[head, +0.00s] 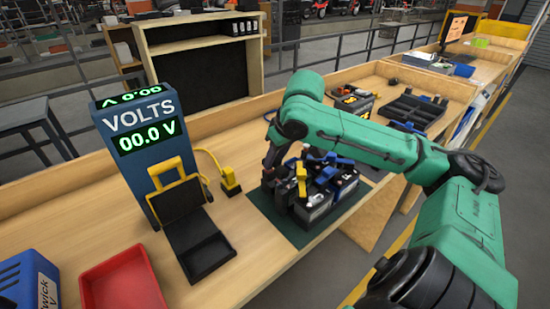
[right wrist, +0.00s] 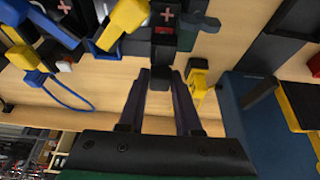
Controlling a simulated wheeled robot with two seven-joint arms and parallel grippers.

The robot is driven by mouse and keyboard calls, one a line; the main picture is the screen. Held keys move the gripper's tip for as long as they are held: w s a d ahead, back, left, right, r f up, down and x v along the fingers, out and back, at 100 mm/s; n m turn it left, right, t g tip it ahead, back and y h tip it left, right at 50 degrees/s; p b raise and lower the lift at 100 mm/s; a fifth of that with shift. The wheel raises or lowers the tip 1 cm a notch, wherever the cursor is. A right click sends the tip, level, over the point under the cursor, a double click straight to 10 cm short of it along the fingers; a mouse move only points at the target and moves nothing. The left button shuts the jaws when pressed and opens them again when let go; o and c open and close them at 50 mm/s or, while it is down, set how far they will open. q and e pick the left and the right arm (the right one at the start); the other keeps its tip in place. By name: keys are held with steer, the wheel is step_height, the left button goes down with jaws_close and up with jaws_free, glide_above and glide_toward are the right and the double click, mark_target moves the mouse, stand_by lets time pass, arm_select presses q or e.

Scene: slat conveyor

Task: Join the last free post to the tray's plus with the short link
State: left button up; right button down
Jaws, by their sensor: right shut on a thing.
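Several dark batteries (head: 312,212) stand together on a dark green mat (head: 305,238), with yellow and blue connectors on top. My right gripper (head: 270,160) reaches down at their far left side. In the right wrist view its fingers (right wrist: 162,75) are shut on a small dark piece with a red face (right wrist: 163,38). I cannot tell if this is an end of the short link. A pink plus mark (right wrist: 168,16) shows just beyond it. A yellow clamp with blue (right wrist: 124,24) lies left of it. The arm hides part of the batteries. My left gripper is not in view.
A blue voltmeter (head: 140,140) reads 00.0 V, with a black stand (head: 187,215) before it. Its yellow plug (head: 230,182) stands on the bench left of the mat. A red tray (head: 122,282) is at front left. Black organizers (head: 415,110) lie farther right.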

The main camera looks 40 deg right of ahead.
steer(key=shift+f+b, duration=0.75)
steer(key=shift+f, duration=0.2)
steer(key=c, duration=0.5)
jaws_free()
steer(key=shift+r, duration=0.1)
steer(key=shift+s+r, duration=0.1)
steer(key=shift+r, duration=0.2)
steer(key=p+v, duration=0.1)
steer(key=v, duration=1.3)
steer(key=shift+a, duration=0.1)
